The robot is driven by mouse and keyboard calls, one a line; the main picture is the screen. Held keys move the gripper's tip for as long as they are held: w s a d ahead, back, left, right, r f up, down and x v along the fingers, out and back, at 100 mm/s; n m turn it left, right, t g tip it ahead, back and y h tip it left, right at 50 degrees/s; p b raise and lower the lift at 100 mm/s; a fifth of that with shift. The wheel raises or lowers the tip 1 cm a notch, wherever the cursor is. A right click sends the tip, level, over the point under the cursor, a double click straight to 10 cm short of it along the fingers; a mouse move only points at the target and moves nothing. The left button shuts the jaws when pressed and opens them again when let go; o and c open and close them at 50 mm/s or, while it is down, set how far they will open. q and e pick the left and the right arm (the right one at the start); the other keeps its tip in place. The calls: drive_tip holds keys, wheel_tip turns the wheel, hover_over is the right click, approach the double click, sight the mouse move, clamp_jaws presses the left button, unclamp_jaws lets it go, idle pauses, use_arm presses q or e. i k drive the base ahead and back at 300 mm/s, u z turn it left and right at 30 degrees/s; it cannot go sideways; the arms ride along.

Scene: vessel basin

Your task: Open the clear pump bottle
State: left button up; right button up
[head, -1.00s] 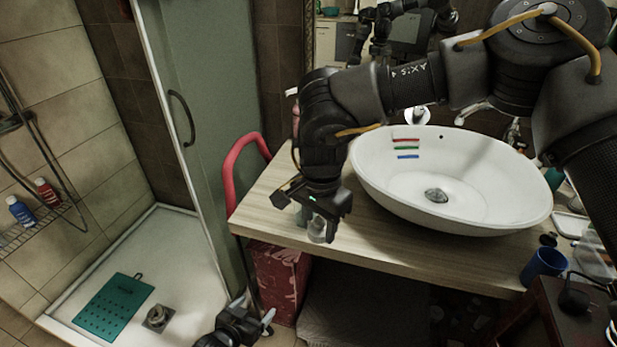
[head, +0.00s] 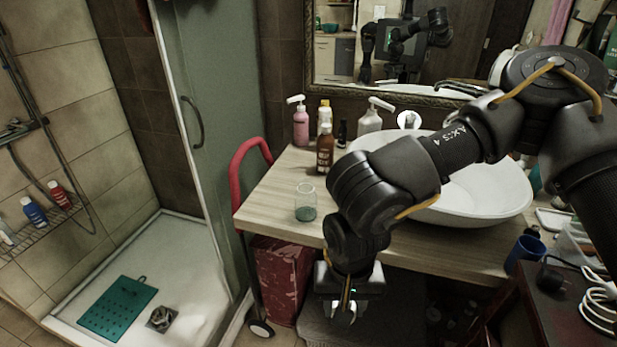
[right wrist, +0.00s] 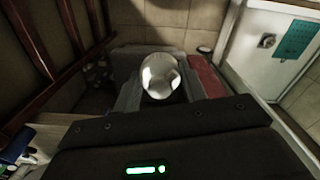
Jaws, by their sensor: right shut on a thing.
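A pale, see-through pump bottle (head: 370,121) with a white pump head stands at the back of the counter, behind the basin's left side, with its pump head on. My right gripper (head: 343,312) is in front of the counter's front edge, below the top and well away from that bottle. It is shut on a round, shiny, clear-looking piece, which also shows between the fingers (right wrist: 160,88) in the right wrist view as a shiny round piece (right wrist: 160,72). I cannot tell exactly what this piece is. My left gripper is out of view.
A glass jar (head: 305,207) with greenish contents stands near the counter's (head: 268,205) front left. A pink pump bottle (head: 301,127) and a brown bottle (head: 325,155) stand behind it. The white basin (head: 485,195) fills the right side. A blue cup (head: 523,254) is at the far right.

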sight(306, 197)
drive_tip(key=u, duration=0.2)
drive_tip(key=i, duration=0.6)
drive_tip(key=u, duration=1.05)
